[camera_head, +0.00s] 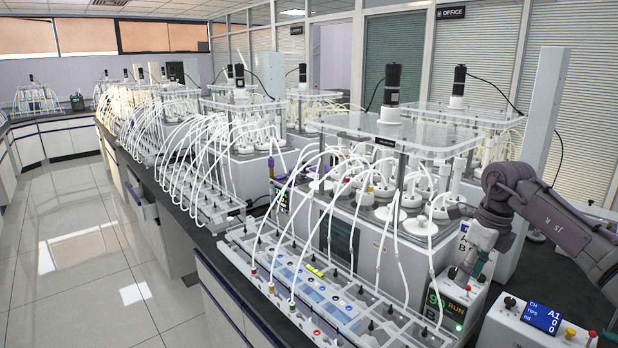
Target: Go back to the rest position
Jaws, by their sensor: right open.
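My right arm comes in from the right edge, and its gripper (468,273) points down at the right of the nearest reactor unit (340,235). The gripper is open, and I see nothing held in it. Its fingertips are close in the picture to a small box with a green-lit display reading 90 RUN (447,307). I cannot tell whether they touch it. My left gripper is not in view.
White tubes run from the reactor to a long valve rack (325,297) along the bench front. A white box with a blue display (543,317) stands at the lower right. More reactors line the bench behind. The tiled floor (85,260) at left is clear.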

